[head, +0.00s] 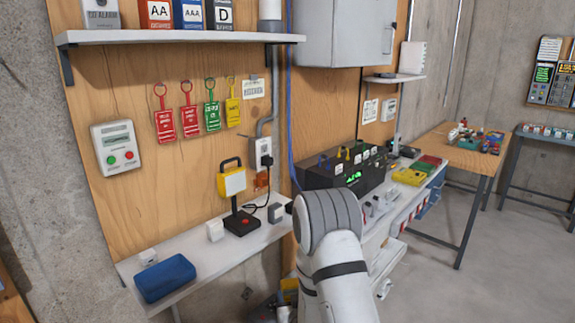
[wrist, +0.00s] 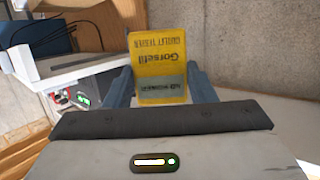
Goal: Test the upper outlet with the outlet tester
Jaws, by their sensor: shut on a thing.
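The outlet tester (wrist: 160,62) is a yellow block with dark print and a grey-green band, in the wrist view. My gripper (wrist: 163,85) is shut on it, one grey finger on each side. The lettering appears upside down. In the head view, my white arm hides the gripper and tester. A pale outlet box (head: 257,149) is on the wooden panel, with a black plug (head: 266,160) in its lower part. An orange plate (head: 261,181) sits below it. The outlet's face is too small to read clearly.
A white shelf (head: 190,268) below holds a blue case (head: 164,278) and a yellow lamp (head: 231,182) with a cord. Several tags (head: 188,111) hang left of the outlet. A blue cable (head: 291,110) and a black unit (head: 345,172) are to its right.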

